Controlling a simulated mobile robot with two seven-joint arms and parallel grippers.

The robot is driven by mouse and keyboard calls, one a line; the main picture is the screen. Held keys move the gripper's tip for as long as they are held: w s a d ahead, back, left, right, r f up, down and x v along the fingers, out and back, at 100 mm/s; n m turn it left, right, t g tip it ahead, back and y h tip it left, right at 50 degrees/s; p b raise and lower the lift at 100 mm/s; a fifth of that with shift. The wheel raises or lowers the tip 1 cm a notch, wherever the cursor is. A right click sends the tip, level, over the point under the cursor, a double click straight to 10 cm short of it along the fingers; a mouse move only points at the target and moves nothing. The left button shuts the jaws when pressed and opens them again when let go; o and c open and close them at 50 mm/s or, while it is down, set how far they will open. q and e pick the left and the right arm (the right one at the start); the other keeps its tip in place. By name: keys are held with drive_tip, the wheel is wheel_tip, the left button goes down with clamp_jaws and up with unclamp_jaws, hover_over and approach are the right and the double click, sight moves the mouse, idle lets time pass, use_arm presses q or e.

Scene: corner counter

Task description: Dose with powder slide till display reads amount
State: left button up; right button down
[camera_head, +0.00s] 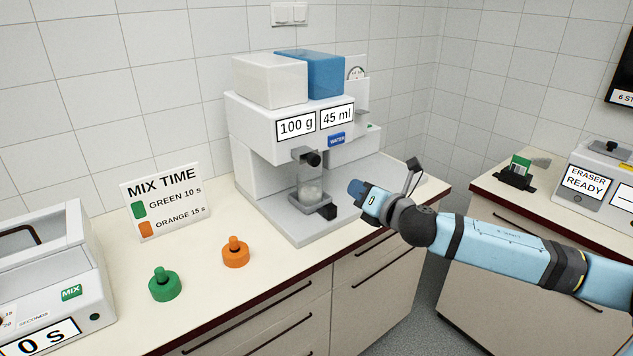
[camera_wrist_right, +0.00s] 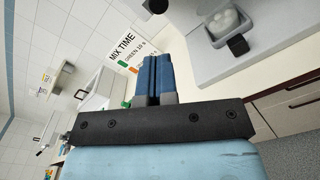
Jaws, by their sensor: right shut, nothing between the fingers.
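The white dosing machine (camera_head: 255,128) stands on the counter, with a white box and a blue box on top. Its displays read 100 g (camera_head: 296,124) and 45 ml (camera_head: 337,116), beside a blue WATER label (camera_head: 336,139). A dark knob (camera_head: 313,159) sits on its front, above a clear cup (camera_head: 312,187) with pale contents. The cup stands on a grey holder with a black block (camera_head: 327,212). My right gripper (camera_head: 356,188) is right of the cup, apart from it. In the right wrist view its fingers (camera_wrist_right: 154,75) are shut together, empty. My left gripper is not in view.
A green weight-like piece (camera_head: 165,286) and an orange one (camera_head: 236,253) stand on the counter near the MIX TIME sign (camera_head: 165,200). A mixer (camera_head: 48,262) reading 0 s stands at left. An ERASER READY device (camera_head: 597,180) is on the right counter.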

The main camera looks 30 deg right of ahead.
drive_tip(key=n, duration=0.6)
drive_tip(key=p, duration=0.2)
approach(317, 162)
drive_tip(key=shift+n, duration=0.4)
drive_tip(key=w, duration=0.6)
drive_tip(key=shift+w+a, duration=0.15)
drive_tip(key=shift+a, duration=0.15)
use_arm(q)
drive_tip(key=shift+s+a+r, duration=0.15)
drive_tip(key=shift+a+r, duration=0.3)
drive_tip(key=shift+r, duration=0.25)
use_arm(e)
drive_tip(key=shift+w, duration=0.65)
